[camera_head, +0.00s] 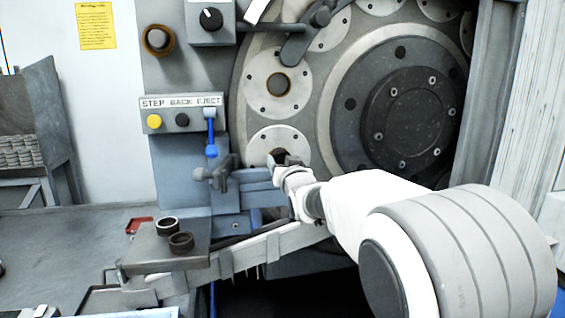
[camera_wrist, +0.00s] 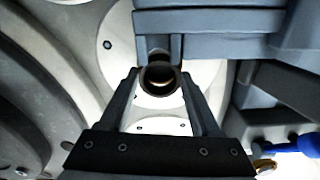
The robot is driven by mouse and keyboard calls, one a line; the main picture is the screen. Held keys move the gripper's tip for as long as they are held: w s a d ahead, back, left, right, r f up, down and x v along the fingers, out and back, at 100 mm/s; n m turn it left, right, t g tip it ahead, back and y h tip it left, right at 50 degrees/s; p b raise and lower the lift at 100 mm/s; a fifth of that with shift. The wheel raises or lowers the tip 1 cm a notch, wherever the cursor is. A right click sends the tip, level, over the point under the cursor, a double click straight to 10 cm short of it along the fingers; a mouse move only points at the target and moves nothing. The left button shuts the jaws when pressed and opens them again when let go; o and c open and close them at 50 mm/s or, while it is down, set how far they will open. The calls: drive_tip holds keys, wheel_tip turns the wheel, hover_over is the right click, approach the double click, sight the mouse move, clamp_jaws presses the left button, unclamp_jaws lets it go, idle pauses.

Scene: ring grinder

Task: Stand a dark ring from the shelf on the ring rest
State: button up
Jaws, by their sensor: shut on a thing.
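My gripper (camera_wrist: 160,85) is shut on a dark ring (camera_wrist: 160,92) in the wrist view; the ring's open bore faces the camera between the two fingertips. In the head view my gripper (camera_head: 285,166) is at the blue-grey block (camera_head: 250,187), in front of the lower pale disc (camera_head: 290,140); the held ring is mostly hidden there. In the wrist view a notched blue-grey block (camera_wrist: 205,47), seemingly the ring rest, lies just beyond the ring. I cannot tell whether they touch. Two more dark rings, one (camera_head: 167,225) behind the other (camera_head: 181,242), sit on the grey shelf (camera_head: 145,255).
A panel with a yellow button (camera_head: 154,121) and a blue lever (camera_head: 211,135) stands left of my gripper. The large dark wheel (camera_head: 400,110) is behind my arm. A sloping grey rail (camera_head: 265,248) runs below. The bench (camera_head: 50,240) at left is largely clear.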

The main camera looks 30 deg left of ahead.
drive_tip(key=shift+f+b, duration=0.5)
drive_tip(key=shift+b, duration=0.55)
idle(1.7)
idle(0.3)
drive_tip(key=o, duration=1.1)
drive_tip(key=o, duration=0.5)
drive_tip(key=shift+c, duration=0.2)
drive_tip(key=shift+s, duration=0.1)
drive_tip(key=b+v, duration=0.7)
drive_tip(key=v, duration=0.3)
idle(1.4)
